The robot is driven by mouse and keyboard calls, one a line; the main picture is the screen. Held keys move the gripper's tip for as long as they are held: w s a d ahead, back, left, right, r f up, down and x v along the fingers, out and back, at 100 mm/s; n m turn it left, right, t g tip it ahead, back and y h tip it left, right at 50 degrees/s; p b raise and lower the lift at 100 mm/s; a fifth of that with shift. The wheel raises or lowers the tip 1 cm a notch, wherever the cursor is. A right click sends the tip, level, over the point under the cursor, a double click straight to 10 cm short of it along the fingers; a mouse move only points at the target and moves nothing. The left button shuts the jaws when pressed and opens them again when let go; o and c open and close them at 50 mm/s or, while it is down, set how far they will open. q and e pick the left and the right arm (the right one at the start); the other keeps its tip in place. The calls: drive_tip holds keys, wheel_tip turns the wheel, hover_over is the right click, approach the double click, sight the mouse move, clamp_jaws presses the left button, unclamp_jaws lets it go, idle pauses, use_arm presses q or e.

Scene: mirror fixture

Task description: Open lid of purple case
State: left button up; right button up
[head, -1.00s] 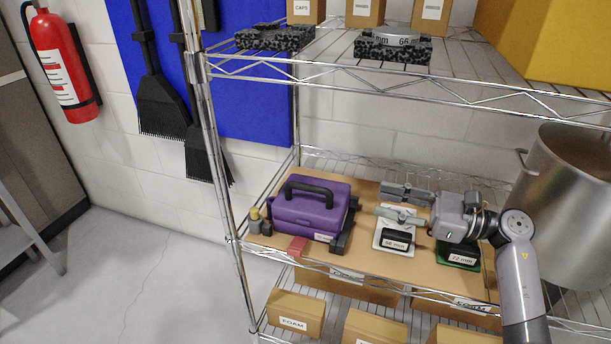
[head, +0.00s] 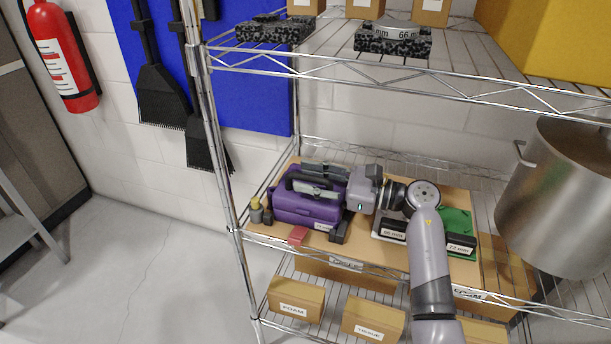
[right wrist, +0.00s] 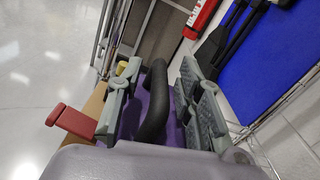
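The purple case (head: 308,210) sits on the brown board of the middle wire shelf, with its lid down. Its black handle (right wrist: 154,100) stands up along the top. My right gripper (head: 312,180) reaches in from the right over the top of the case. In the right wrist view its two grey fingers (right wrist: 158,88) are spread apart, one on each side of the handle. A gap shows between each finger and the handle. The gripper partly hides the case lid in the head view. My left gripper is in neither view.
A red block (head: 298,236) and small yellow-topped bottles (head: 256,209) are near the case. Labelled black blocks (head: 461,245) lie right of it, beside a large metal pot (head: 560,200). The upper wire shelf (head: 400,75) hangs above, and a shelf post (head: 212,140) stands left.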

drive_tip(key=shift+w+a, duration=0.2)
drive_tip(key=shift+a, duration=0.35)
drive_tip(key=shift+c, duration=0.6)
clamp_jaws()
